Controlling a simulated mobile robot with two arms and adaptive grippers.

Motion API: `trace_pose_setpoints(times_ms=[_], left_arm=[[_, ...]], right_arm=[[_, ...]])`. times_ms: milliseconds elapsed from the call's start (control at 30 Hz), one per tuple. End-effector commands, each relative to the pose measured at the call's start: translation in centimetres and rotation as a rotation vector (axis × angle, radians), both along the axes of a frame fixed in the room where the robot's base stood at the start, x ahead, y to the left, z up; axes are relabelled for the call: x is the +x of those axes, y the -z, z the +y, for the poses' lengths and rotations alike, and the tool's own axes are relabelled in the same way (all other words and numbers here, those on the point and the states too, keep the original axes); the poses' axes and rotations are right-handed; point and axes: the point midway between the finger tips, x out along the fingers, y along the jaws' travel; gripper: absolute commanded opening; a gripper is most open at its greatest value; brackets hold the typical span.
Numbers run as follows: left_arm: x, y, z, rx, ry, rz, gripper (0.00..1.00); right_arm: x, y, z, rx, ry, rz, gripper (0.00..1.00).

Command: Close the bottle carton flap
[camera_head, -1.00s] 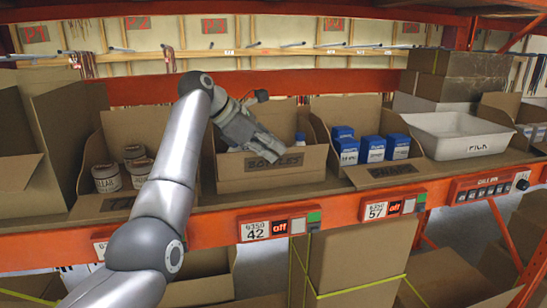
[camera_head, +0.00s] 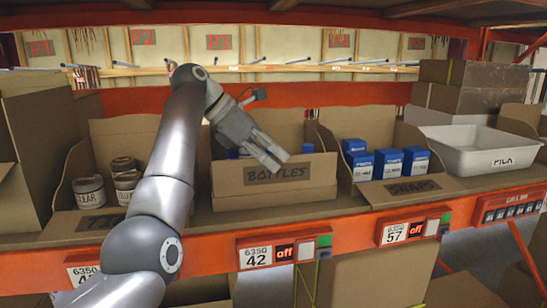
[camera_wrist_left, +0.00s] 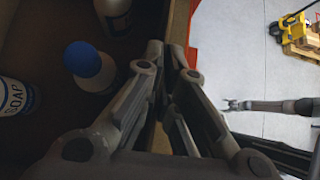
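The bottle carton (camera_head: 230,201) stands on the shelf with its front flap, labelled BOTTLES (camera_head: 300,171), standing up. My left gripper (camera_head: 274,162) points down at the flap's top edge. In the left wrist view my gripper (camera_wrist_left: 170,72) has one finger on each side of the cardboard edge (camera_wrist_left: 180,30), close against it. Bottles stand inside the carton: one with a blue cap (camera_wrist_left: 83,58), one labelled SOAP (camera_wrist_left: 14,96) and a pale one (camera_wrist_left: 115,12). In the head view the flap mostly hides them. What looks like my right gripper (camera_wrist_left: 233,104) shows small over the floor; its fingers are unclear.
The left carton holds jars (camera_head: 89,191). The right carton, with a lowered SNAPS flap (camera_head: 412,188), holds blue boxes (camera_head: 388,163). A white tray (camera_head: 450,145) stands farther right. An orange rail (camera_head: 350,237) runs along the shelf front. A yellow cart (camera_wrist_left: 300,35) stands on the floor.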

Motion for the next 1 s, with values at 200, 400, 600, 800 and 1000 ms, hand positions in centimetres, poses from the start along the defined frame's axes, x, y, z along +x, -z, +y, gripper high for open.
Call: trace_pose_setpoints(times_ms=[200, 400, 600, 800, 1000], left_arm=[[0.0, 0.3, 0.0, 0.002, -0.001, 0.007, 0.12], [0.0, 0.1, 0.0, 0.002, -0.001, 0.004, 0.12], [-0.2, -1.3, 1.3, 0.000, -0.003, 0.001, 0.12], [-1.0, -4.3, 4.3, 0.001, -0.003, 0.003, 0.12], [-1.6, -6.9, 6.9, 0.003, -0.002, 0.006, 0.12]], right_arm=[[0.0, 0.0, 0.0, 0.000, 0.000, 0.001, 0.62], [0.4, 0.0, -0.2, -0.002, -0.002, -0.005, 0.62], [0.4, 0.0, -0.1, -0.001, -0.001, -0.005, 0.62], [0.4, 0.0, 0.0, 0.000, -0.001, -0.005, 0.62], [0.4, 0.0, 0.0, 0.000, 0.000, -0.005, 0.62]])
